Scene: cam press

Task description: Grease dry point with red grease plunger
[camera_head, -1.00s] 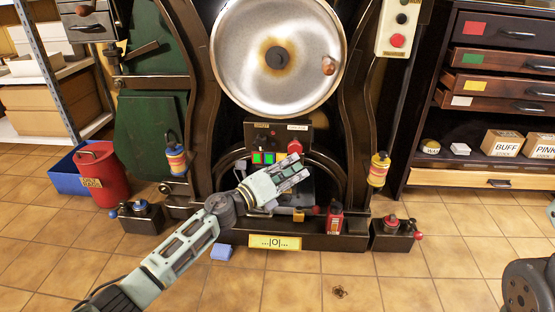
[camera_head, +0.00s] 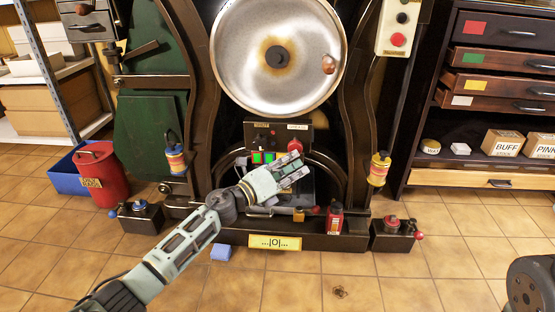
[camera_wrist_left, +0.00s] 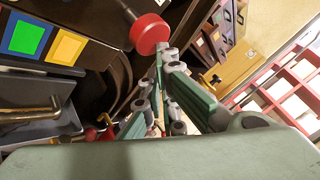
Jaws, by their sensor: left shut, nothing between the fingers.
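My left gripper (camera_head: 304,169) is shut and empty in front of the lower middle of the press. Its green fingers also show in the left wrist view (camera_wrist_left: 162,58). A round red knob on a rod (camera_wrist_left: 150,33) appears just past the fingertips there; whether they touch it I cannot tell. In the head view a red knob (camera_head: 295,146) sits above the gripper. A red-topped plunger (camera_head: 391,220) stands on a dark box at the press's right foot. A red bottle (camera_head: 334,218) stands on the press's base. I cannot pick out the dry point.
A blue-topped box (camera_head: 140,215) stands at the left foot. Blue (camera_head: 176,160) and yellow (camera_head: 380,170) cans hang on either side of the press. A red bin (camera_head: 102,175) stands left, a drawer cabinet (camera_head: 470,30) right. A blue block (camera_head: 221,253) lies on the open tiled floor.

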